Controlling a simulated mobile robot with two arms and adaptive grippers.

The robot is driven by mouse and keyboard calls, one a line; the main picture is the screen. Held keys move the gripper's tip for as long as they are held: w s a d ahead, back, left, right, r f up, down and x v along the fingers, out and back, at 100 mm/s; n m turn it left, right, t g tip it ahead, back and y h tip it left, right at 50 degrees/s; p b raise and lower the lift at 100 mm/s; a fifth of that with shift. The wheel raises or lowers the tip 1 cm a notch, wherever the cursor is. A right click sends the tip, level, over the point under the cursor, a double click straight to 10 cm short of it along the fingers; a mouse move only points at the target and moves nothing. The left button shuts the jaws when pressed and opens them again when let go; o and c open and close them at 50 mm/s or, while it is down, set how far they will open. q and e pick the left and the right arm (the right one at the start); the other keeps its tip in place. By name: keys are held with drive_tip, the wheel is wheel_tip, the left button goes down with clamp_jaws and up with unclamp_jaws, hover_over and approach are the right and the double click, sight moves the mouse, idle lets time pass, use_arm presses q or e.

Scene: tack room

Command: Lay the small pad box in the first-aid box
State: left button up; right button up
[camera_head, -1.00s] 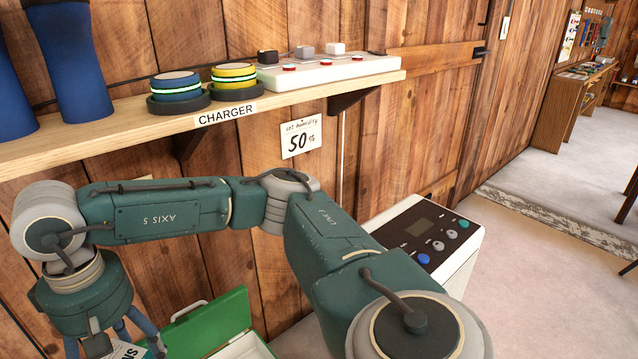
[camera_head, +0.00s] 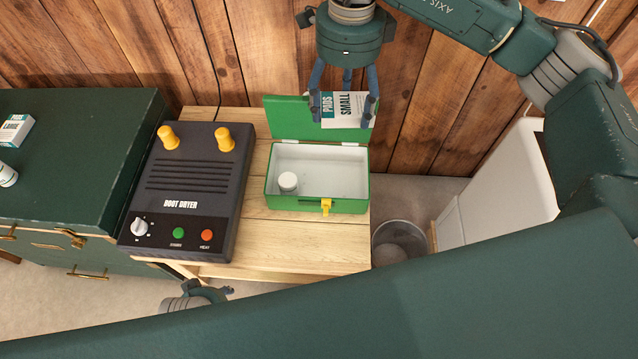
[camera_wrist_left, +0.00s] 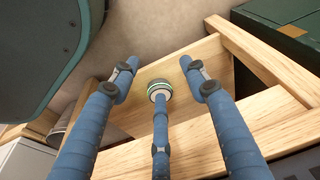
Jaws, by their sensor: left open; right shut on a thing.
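The small pad box (camera_head: 343,108), white and teal with "PADS SMALL" on it, is held in my right gripper (camera_head: 345,98). The gripper's fingers point down around it, and it shows in front of the raised lid. The green first-aid box (camera_head: 290,203) stands open on the wooden bench below it, with the lid (camera_head: 287,115) tipped back to the wall. A white round item (camera_head: 288,181) lies inside at the left; the rest of its white floor is bare. My left gripper (camera_head: 208,292) is open, low in front of the bench; its spread fingers fill the left wrist view (camera_wrist_left: 164,80).
A black boot dryer (camera_head: 190,185) with yellow pegs stands left of the first-aid box. A dark green cabinet (camera_head: 70,130) carries a large pad box (camera_head: 15,130). A bucket (camera_head: 398,240) stands right of the bench. A green-banded round item (camera_wrist_left: 160,90) shows between my left fingers.

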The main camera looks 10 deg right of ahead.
drive_tip(key=shift+f, duration=0.35)
drive_tip(key=b, duration=0.3)
hover_over(335, 188)
drive_tip(key=shift+m, duration=0.3)
wheel_tip(335, 188, down, 22)
drive_tip(key=shift+f, duration=0.15)
use_arm(q)
drive_tip(key=w+v, duration=0.3)
drive_tip(key=v, duration=1)
drive_tip(key=shift+s+r+t+b, duration=0.2)
drive_tip(key=shift+r+t+b, duration=0.2)
drive_tip(key=shift+r, duration=0.1)
use_arm(e)
drive_tip(key=shift+f, duration=2.55)
drive_tip(key=shift+f, duration=0.15)
drive_tip(key=o, duration=1.2)
